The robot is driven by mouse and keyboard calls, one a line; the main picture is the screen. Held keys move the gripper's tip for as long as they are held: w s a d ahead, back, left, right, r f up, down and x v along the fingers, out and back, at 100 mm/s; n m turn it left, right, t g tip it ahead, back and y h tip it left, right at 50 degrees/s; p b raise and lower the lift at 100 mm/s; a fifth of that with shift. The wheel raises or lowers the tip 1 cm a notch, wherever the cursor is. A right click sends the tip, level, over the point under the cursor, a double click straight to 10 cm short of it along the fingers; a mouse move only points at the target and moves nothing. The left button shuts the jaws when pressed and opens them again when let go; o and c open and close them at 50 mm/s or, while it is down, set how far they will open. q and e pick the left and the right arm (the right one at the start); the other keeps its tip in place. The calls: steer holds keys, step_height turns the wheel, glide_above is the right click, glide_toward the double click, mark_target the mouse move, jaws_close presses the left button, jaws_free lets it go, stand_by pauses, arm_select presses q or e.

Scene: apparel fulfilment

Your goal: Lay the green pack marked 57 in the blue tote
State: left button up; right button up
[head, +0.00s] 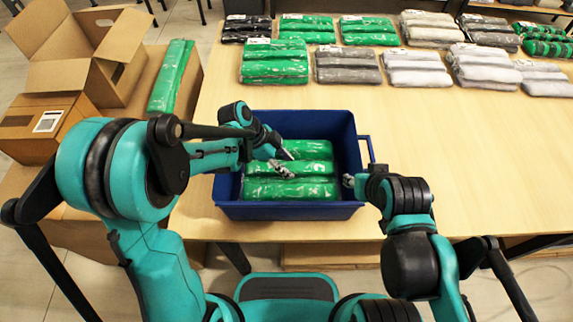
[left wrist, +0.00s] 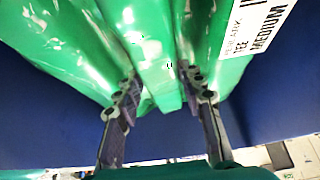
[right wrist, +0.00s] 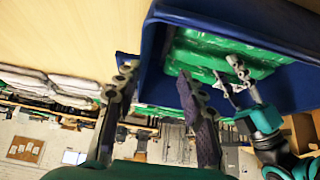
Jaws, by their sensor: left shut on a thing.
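The blue tote (head: 290,211) stands on the table in front of me. A green pack (head: 290,190) in clear wrap lies inside it, with more green behind it. In the left wrist view the green pack (left wrist: 160,75) has a white label reading "TEE MEDIUM"; I cannot read 57 on it. My left gripper (head: 283,165) is inside the tote, its fingers shut on a raised fold of this pack, which also shows in the left wrist view (left wrist: 160,95). My right gripper (right wrist: 155,85) is open, its fingers apart at the tote's right wall near the handle.
Rows of green, grey, white and black packs lie at the back of the table, such as a green pack (head: 274,62) and a grey pack (head: 347,66). An open cardboard box (head: 55,60) stands at left. The table right of the tote is clear.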

arm_select(q)
steer(key=shift+f, duration=0.1)
steer(key=o, duration=1.3)
